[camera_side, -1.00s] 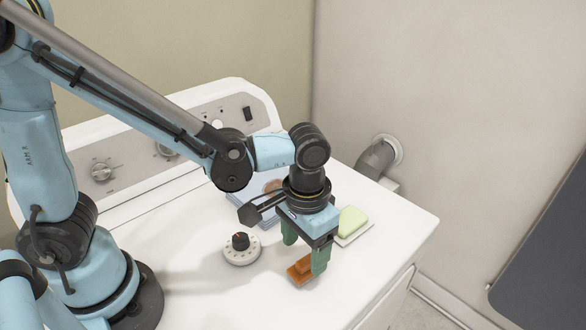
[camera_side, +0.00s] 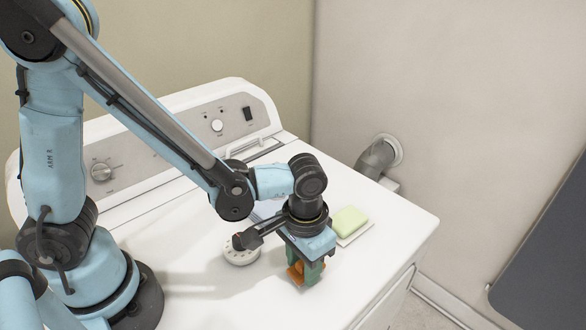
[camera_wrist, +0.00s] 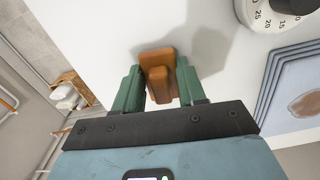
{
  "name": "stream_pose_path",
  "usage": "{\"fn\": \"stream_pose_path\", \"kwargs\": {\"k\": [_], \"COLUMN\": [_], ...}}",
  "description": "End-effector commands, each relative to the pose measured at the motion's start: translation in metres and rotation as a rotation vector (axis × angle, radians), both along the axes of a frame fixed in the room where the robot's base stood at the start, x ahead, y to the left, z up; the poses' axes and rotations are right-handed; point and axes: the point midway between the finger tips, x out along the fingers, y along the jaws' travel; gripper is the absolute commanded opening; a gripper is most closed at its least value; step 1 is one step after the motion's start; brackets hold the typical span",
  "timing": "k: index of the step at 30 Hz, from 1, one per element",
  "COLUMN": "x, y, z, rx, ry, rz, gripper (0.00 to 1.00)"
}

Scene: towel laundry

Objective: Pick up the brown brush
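The brown brush (camera_wrist: 158,72) lies on the white machine top and shows between my gripper's fingers in the wrist view. In the side view, the brush (camera_side: 295,271) is mostly hidden by the green fingers. My gripper (camera_wrist: 160,83) points down with one finger on each side of the brush. A thin gap shows beside the left finger in the wrist view, so the fingers look open around it. Whether the right finger touches the brush cannot be told.
A round white timer dial (camera_side: 240,254) stands left of my gripper. A green soap bar (camera_side: 348,220) sits on a pale dish to the right. The machine top's front is clear.

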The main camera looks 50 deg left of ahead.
Motion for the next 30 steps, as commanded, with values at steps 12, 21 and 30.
{"fn": "stream_pose_path", "kwargs": {"k": [12, 21, 30], "x": [0.000, 0.000, -0.035], "y": [0.000, 0.000, -0.021], "z": [0.001, 0.022, 0.064], "rx": [0.000, -0.001, -0.001], "ry": [0.000, 0.001, 0.002], "rz": [0.000, 0.000, -0.009], "gripper": [0.09, 0.09, 0.09]}}
